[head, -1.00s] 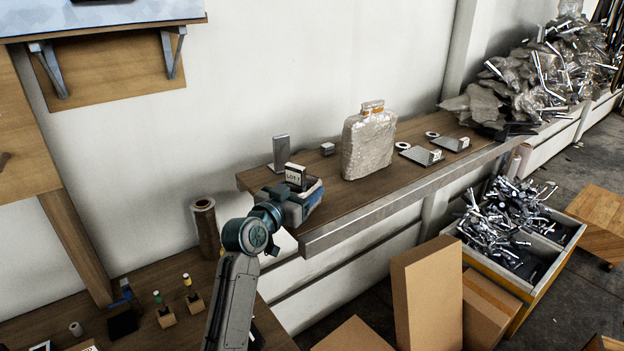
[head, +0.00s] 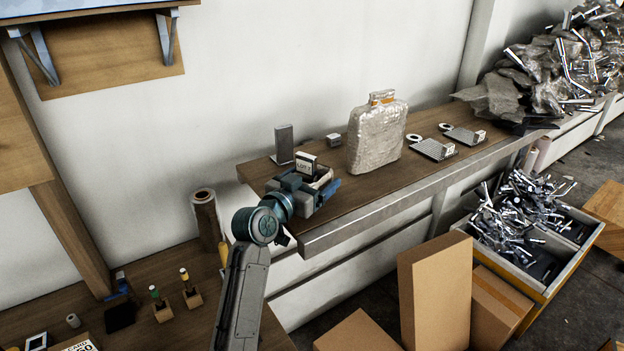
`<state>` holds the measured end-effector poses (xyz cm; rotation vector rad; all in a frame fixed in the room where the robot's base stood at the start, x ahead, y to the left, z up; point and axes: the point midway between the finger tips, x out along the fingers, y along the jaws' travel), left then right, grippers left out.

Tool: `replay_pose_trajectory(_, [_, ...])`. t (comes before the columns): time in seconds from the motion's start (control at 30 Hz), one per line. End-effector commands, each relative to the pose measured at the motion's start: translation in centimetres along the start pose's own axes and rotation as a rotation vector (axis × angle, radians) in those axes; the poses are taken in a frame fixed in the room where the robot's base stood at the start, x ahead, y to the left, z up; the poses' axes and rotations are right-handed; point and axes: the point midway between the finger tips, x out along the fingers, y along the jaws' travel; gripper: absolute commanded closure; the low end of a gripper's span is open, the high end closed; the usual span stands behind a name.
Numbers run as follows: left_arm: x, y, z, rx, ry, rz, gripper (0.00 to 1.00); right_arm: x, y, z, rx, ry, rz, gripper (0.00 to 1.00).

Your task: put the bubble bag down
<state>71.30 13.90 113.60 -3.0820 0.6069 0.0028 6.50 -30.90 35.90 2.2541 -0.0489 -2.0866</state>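The bubble bag (head: 377,138) is a clear, puffy wrapped package with an orange strip at its top. It stands upright on the wooden shelf (head: 400,169) along the wall. My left gripper (head: 329,186) is over the left end of the shelf, to the left of the bag and apart from it. Its blue fingers are spread with nothing seen between them. My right gripper is not in view.
Behind my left gripper are a small LOT card (head: 307,163) and a grey upright plate (head: 284,144). Metal plates (head: 432,149) lie right of the bag. Cardboard boxes (head: 435,290) and a bin of metal parts (head: 540,280) stand below the shelf.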

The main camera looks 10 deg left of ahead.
Motion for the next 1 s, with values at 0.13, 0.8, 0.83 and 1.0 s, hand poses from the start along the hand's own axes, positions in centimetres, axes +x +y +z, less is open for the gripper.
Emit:
replay_pose_trajectory(0.13, [0.0,0.0,-0.1,0.000,0.001,0.000,0.13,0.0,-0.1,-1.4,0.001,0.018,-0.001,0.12])
replay_pose_trajectory(0.8, [-10.2,-0.1,-0.3,0.004,-0.002,-0.001,0.13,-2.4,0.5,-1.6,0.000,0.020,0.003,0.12])
replay_pose_trajectory(0.83, [-10.6,-0.1,-0.3,0.003,-0.001,-0.001,0.13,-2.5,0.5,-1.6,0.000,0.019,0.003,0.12])
replay_pose_trajectory(1.0, [-11.8,0.0,-0.3,0.001,0.001,0.000,0.13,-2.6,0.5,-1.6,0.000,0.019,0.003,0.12])
